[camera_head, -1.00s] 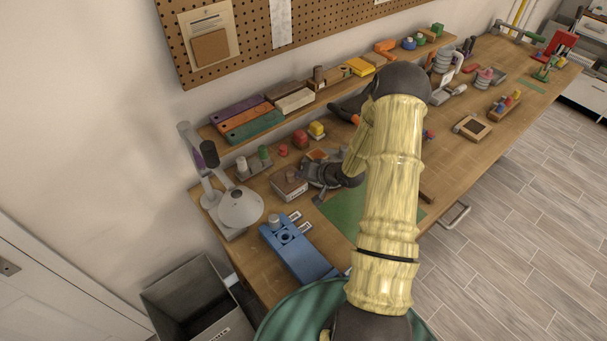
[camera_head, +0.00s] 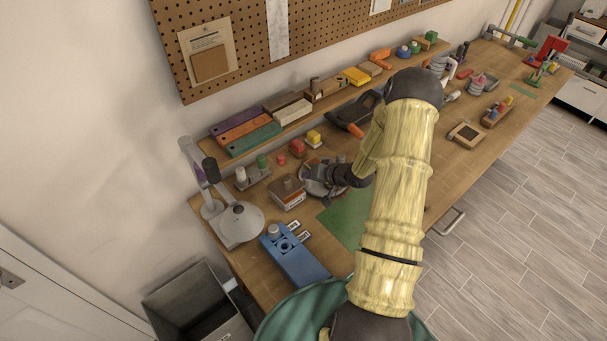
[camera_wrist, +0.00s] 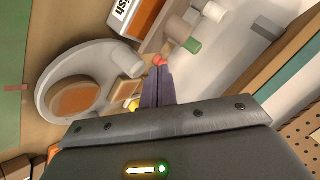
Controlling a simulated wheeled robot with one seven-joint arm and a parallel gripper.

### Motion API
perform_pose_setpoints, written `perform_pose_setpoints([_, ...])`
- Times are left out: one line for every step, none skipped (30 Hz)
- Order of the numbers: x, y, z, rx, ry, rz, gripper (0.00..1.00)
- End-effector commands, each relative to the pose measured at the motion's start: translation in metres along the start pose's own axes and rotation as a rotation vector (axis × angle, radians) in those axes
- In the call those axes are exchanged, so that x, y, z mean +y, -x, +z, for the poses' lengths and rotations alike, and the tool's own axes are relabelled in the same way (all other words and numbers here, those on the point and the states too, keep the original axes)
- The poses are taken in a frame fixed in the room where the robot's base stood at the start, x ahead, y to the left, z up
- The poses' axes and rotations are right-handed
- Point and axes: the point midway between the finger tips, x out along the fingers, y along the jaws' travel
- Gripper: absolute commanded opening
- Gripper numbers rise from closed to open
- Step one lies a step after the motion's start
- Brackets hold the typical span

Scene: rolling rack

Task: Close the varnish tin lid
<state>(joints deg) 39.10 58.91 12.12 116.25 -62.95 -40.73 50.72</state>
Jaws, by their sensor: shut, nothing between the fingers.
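The varnish tin (camera_head: 288,194) is a small box with a brown top and a white and red label. It stands on the bench left of my gripper in the head view. In the wrist view the tin (camera_wrist: 140,18) shows at the top edge, cut off, with an orange and white label ending in "ish". I cannot tell how its lid sits. My gripper (camera_wrist: 158,84) is shut and empty, its fingers together below the tin in that view and apart from it. In the head view my wrist hides the fingertips.
A grey round dish (camera_wrist: 55,82) with a brown disc lies beside my fingers in the wrist view. A small red knob (camera_head: 281,160), a green peg (camera_head: 262,161), a blue fixture (camera_head: 292,257) and a lamp-like stand (camera_head: 237,223) are near. The green mat (camera_head: 345,219) is bare.

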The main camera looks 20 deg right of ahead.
Motion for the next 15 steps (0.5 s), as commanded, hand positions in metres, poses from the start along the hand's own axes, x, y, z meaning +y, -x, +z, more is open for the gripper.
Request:
perform_pose_setpoints([0.008, 0.005, 0.005, 0.002, -0.003, 0.004, 0.00])
perform_pose_setpoints([0.010, 0.008, 0.007, 0.002, -0.003, 0.004, 0.00])
perform_pose_setpoints([0.012, 0.013, 0.010, 0.002, -0.004, 0.004, 0.00])
perform_pose_setpoints([0.015, 0.017, 0.011, 0.002, -0.003, 0.004, 0.00])
perform_pose_setpoints([0.017, 0.021, 0.013, 0.002, -0.003, 0.004, 0.00])
perform_pose_setpoints([0.019, 0.026, 0.016, 0.002, -0.003, 0.005, 0.00])
perform_pose_setpoints([0.021, 0.031, 0.019, 0.001, -0.003, 0.005, 0.00])
perform_pose_setpoints([0.024, 0.035, 0.021, 0.000, -0.002, 0.005, 0.00])
perform_pose_setpoints([0.026, 0.041, 0.024, 0.001, -0.001, 0.005, 0.00])
perform_pose_setpoints([0.028, 0.045, 0.026, 0.000, -0.001, 0.004, 0.00])
perform_pose_setpoints([0.030, 0.050, 0.029, -0.001, -0.001, 0.003, 0.00])
perform_pose_setpoints([0.032, 0.055, 0.031, 0.000, 0.000, 0.002, 0.00])
perform_pose_setpoints([0.033, 0.058, 0.032, -0.001, 0.001, 0.002, 0.00])
perform_pose_setpoints([0.034, 0.061, 0.034, -0.002, 0.001, 0.001, 0.00])
perform_pose_setpoints([0.035, 0.065, 0.035, -0.003, 0.001, 0.001, 0.00])
